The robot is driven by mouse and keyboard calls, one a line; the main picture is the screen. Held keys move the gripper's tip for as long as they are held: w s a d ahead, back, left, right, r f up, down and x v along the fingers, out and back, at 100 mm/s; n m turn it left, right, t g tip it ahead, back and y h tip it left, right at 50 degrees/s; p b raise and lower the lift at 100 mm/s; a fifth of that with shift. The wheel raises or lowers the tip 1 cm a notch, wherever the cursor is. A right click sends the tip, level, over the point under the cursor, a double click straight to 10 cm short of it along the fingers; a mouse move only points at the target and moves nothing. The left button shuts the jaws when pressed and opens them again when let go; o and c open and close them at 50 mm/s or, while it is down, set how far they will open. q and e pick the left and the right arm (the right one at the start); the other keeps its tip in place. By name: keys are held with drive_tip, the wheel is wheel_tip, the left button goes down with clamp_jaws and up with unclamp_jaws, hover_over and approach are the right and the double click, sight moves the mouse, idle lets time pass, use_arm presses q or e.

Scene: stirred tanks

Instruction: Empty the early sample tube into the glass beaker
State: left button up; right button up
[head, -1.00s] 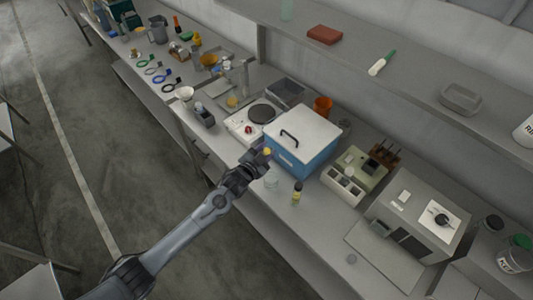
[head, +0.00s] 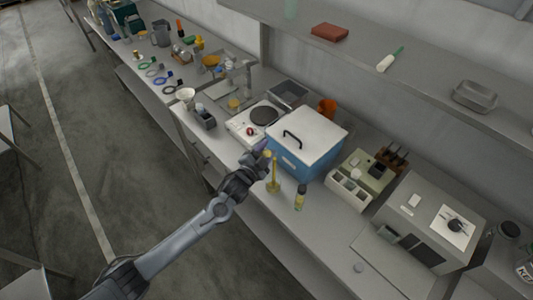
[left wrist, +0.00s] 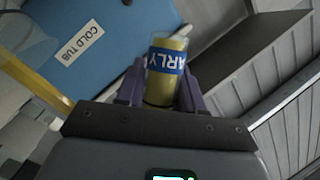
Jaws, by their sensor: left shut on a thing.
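My left gripper (head: 264,151) is shut on the early sample tube (left wrist: 167,70), whose blue label reads "ARLY" in the left wrist view. The tube is tilted and holds yellow contents. In the head view a thin yellow streak (head: 273,171) runs down from the tube to the glass beaker (head: 273,187), which stands on the bench just below the gripper, in front of the blue tub. The beaker's bottom looks yellowish. In the left wrist view a yellow band (left wrist: 30,78) crosses the left side. My right gripper is not in view.
The blue cold tub (head: 289,161) with a white lid stands behind the gripper. A dark-capped yellow bottle (head: 300,199) stands right of the beaker. A hotplate (head: 262,117) lies farther left and a sample rack (head: 351,186) to the right. The bench front is mostly clear.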

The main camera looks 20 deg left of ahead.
use_arm(q)
drive_tip(key=shift+w+a+f+m+t+b, duration=0.1)
drive_tip(key=shift+a+m+t+b, duration=0.1)
drive_tip(key=shift+m+b, duration=0.4)
drive_tip(key=shift+w+a+f+m+t+b, duration=0.1)
drive_tip(key=shift+m+t+b, duration=0.1)
drive_tip(key=shift+b, duration=0.65)
drive_tip(key=shift+w+a+f+m+t+h+b, duration=0.15)
drive_tip(key=shift+f+m+t+b, duration=0.25)
drive_tip(key=shift+m+b, duration=0.8)
drive_tip(key=shift+s+a+f+m+t+h+b, duration=0.15)
drive_tip(key=shift+f+m+t+b, duration=0.25)
drive_tip(key=shift+m+b, duration=0.8)
drive_tip(key=shift+w+d+r+b, duration=0.1)
drive_tip(key=shift+b, duration=0.35)
drive_tip(key=r+m, duration=0.1)
drive_tip(key=m+t+h, duration=0.1)
drive_tip(key=shift+d+r+m+b, duration=0.2)
drive_tip(key=shift+r+m+b, duration=0.1)
drive_tip(key=shift+r+b, duration=0.1)
drive_tip(key=shift+s+d+r+m+t+h+b, duration=0.15)
drive_tip(key=shift+r+m+h, duration=0.25)
drive_tip(key=shift+m, duration=0.4)
drive_tip(key=shift+s+d+r+m+t+h+b, duration=0.15)
drive_tip(key=shift+r+m+h+b, duration=0.2)
drive_tip(key=shift+m, duration=0.45)
drive_tip(key=shift+a, duration=0.1)
